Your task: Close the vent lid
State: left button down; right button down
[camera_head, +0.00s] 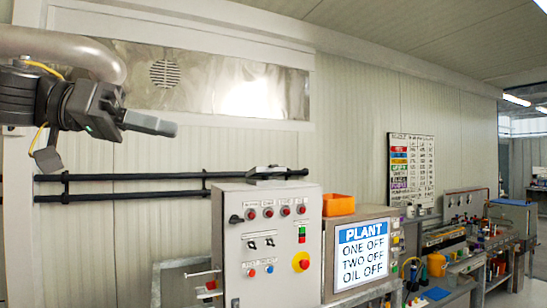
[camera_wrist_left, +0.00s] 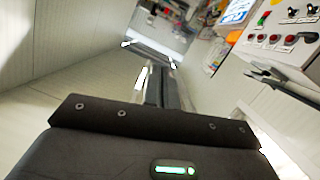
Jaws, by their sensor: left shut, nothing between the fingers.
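A round louvred vent (camera_head: 165,73) sits in the shiny metal panel high on the wall. I cannot make out a separate lid on it; its slats show as dark lines. My left gripper (camera_head: 172,128) comes in from the left, below the vent in the picture and apart from it. Its fingers are shut and empty, pointing right. In the left wrist view the shut fingers (camera_wrist_left: 158,88) point away from the camera, and the vent cannot be made out there. My right gripper is in neither view.
A grey control cabinet (camera_head: 268,245) with buttons stands below, beside a PLANT sign (camera_head: 361,255) and an orange bin (camera_head: 338,205). Black pipes (camera_head: 130,196) run along the wall. A thick grey curved pipe (camera_head: 60,43) passes behind my left arm. The wall right of the gripper is open.

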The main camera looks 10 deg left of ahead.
aim_at(276, 170)
jog(key=u, duration=0.05)
jog(key=i, duration=1.8)
